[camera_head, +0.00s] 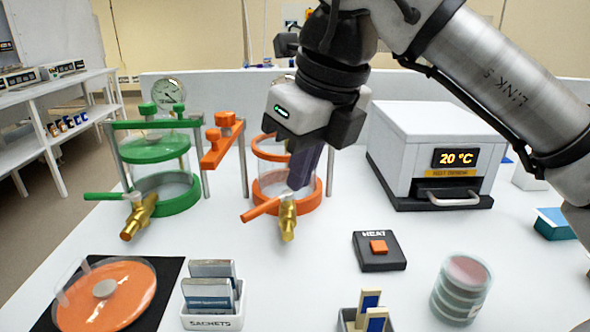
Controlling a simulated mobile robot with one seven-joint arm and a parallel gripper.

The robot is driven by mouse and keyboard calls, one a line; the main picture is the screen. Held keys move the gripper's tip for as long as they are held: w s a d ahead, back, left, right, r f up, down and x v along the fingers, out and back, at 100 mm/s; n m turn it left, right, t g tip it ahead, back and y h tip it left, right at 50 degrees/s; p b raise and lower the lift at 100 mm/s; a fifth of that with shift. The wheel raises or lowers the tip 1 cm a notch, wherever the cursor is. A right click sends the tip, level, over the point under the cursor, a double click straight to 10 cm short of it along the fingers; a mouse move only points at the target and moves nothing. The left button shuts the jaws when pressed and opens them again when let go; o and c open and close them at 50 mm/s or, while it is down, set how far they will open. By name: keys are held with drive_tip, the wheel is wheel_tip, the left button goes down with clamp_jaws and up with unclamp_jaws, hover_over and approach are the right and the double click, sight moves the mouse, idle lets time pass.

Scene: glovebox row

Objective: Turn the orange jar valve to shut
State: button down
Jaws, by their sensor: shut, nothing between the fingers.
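The orange jar (262,172) is a clear vessel with an orange base and rim, standing at the middle of the white bench. Its valve is a brass body (288,218) at the jar's front with an orange lever (262,209). The lever slants from the brass body down to the left, at an angle to it. My gripper (300,184) points down in front of the jar's right part, its dark fingers together and empty. The fingertips are just above and behind the valve. They look apart from the lever, though depth is hard to judge. My gripper hides part of the jar.
A green jar (163,197) with its own green-levered valve (138,213) stands left. An orange clamp bar (220,143) sits between the jars. An orange lid (125,298), sachet box (210,322), heat button (379,248), dish stack (460,288) and oven (430,140) surround open bench.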

sight(256, 210)
drive_tip(key=w+a+f, duration=0.3)
drive_tip(key=a+f, duration=0.1)
drive_tip(key=f, duration=0.3)
drive_tip(key=shift+w+a+f, duration=0.4)
drive_tip(key=shift+a, duration=0.1)
drive_tip(key=shift+w+a, duration=0.25)
drive_tip(key=shift+a, duration=0.2)
drive_tip(key=shift+w+a, duration=0.2)
drive_tip(key=shift+a, duration=0.25)
drive_tip(key=shift+w+a, duration=0.25)
drive_tip(key=shift+a, duration=0.05)
drive_tip(key=shift+s+d, duration=0.1)
drive_tip(key=shift+s, duration=0.05)
